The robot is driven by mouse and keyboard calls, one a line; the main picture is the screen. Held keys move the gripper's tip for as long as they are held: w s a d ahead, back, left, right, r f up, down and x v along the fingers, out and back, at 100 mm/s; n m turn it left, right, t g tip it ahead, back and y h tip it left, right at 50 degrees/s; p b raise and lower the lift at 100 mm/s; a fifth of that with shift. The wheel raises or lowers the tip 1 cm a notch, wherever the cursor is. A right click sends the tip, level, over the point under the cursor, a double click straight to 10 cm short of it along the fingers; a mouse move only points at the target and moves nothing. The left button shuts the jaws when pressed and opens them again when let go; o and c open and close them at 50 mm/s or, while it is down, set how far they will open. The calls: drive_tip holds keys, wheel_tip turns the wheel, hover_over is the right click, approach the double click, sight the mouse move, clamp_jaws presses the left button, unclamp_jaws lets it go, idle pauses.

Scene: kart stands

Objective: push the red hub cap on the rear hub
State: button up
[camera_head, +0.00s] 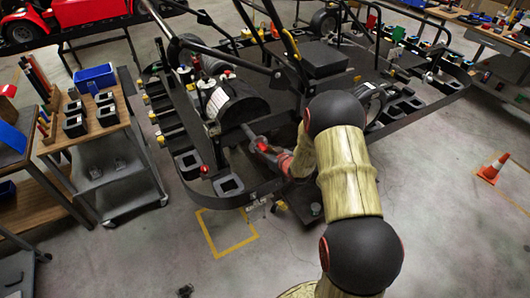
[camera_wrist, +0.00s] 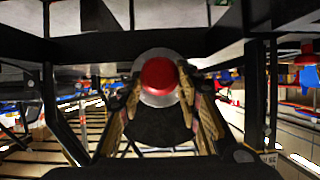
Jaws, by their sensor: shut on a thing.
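The red hub cap (camera_wrist: 158,76) is round and sits between my fingertips in the wrist view. My gripper (camera_wrist: 160,91) is shut on it, one finger at each side. A light grey round hub face (camera_wrist: 161,99) shows right behind the cap. I cannot tell whether cap and hub touch or a small gap is left. In the head view the cap (camera_head: 262,147) is a small red spot at my gripper (camera_head: 268,151), at the end of the grey rear axle (camera_head: 249,132). My arm hides part of this area.
The black kart frame (camera_head: 310,82) on its stand surrounds my gripper, with bars close above and beside it. Black bins (camera_head: 186,160) line the stand's edge.

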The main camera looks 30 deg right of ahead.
drive_tip(key=shift+w, duration=0.35)
drive_tip(key=o, duration=1.4)
drive_tip(key=v, duration=1.2)
